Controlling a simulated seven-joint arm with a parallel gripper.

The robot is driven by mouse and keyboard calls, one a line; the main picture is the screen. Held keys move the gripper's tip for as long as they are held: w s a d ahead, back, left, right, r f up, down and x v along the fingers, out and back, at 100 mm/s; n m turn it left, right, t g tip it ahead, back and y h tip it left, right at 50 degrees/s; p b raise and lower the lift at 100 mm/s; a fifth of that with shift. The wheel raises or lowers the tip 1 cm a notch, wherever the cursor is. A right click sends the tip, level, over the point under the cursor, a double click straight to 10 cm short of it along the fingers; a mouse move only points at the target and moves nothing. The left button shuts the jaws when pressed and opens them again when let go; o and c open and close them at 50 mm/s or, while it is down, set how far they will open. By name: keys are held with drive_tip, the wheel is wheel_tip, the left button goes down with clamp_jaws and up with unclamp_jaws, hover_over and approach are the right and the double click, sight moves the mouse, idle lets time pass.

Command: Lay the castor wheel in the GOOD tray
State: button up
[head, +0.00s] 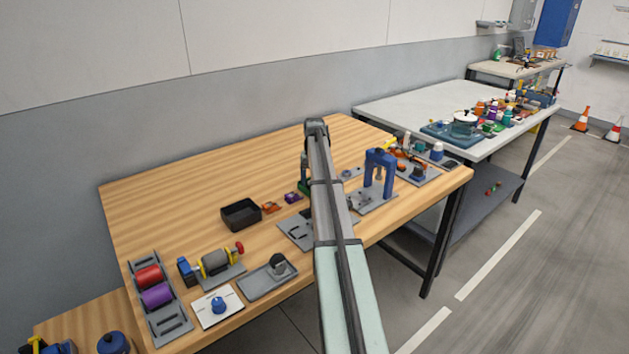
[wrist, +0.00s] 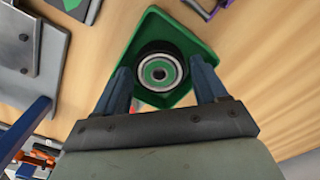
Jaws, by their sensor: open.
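In the wrist view a round black wheel (wrist: 160,72) with a pale ring, a green inner face and a small grey centre lies face-on within a green tray (wrist: 150,28). It looks like the castor wheel. My gripper (wrist: 161,66) is open, with one blue finger on each side of the wheel. I cannot tell whether the fingers touch it, or whether it rests on the tray floor. No GOOD label can be read. In the head view my arm hides the gripper and the wheel; only a dark green patch (head: 304,187) shows beside the arm.
On the wooden table (head: 190,185) stand a black open bin (head: 240,214), a blue arch-shaped fixture (head: 380,172), a grey tray (head: 262,285) with a dark part and a rack (head: 165,325) of red and purple rolls. The table's back left is clear.

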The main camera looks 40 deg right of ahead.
wheel_tip(320, 180, up, 12)
idle(0.6)
idle(0.4)
